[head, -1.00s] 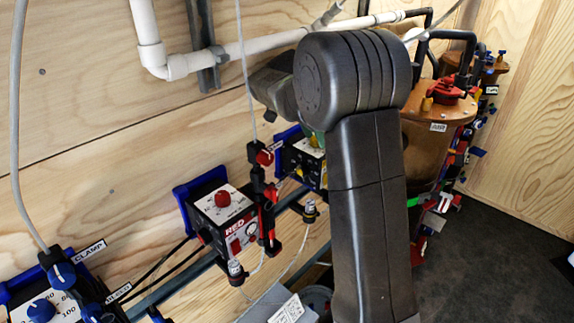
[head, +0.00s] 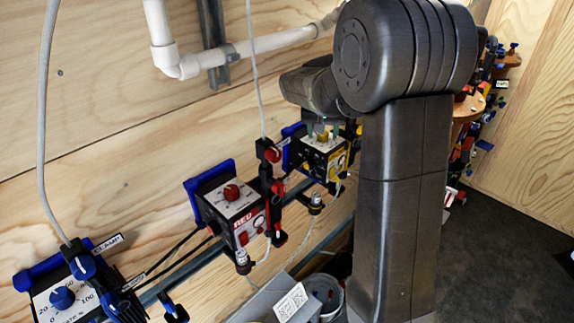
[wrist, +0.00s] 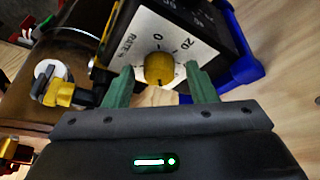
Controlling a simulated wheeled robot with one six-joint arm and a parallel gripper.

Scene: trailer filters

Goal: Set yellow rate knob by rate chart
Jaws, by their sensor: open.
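The yellow rate knob (wrist: 159,70) sits on a white dial face marked RATE % with numbers (wrist: 185,35) in the wrist view. In the head view the yellow knob (head: 322,137) tops a black box with a yellow-trimmed front (head: 328,163). My gripper (wrist: 160,77) is open, its two green fingers standing on either side of the knob with small gaps visible. The gripper also shows in the head view (head: 323,130), over that box. The knob's exact pointer direction is hard to read. I cannot make out a rate chart in these views.
A red-knob box (head: 232,205) stands left of the yellow one, and a blue-knob box (head: 62,298) further left. White pipes (head: 230,55) run along the wooden wall. A white label (head: 291,302) lies on a grey box below. A yellow fitting (wrist: 62,92) is near the left finger.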

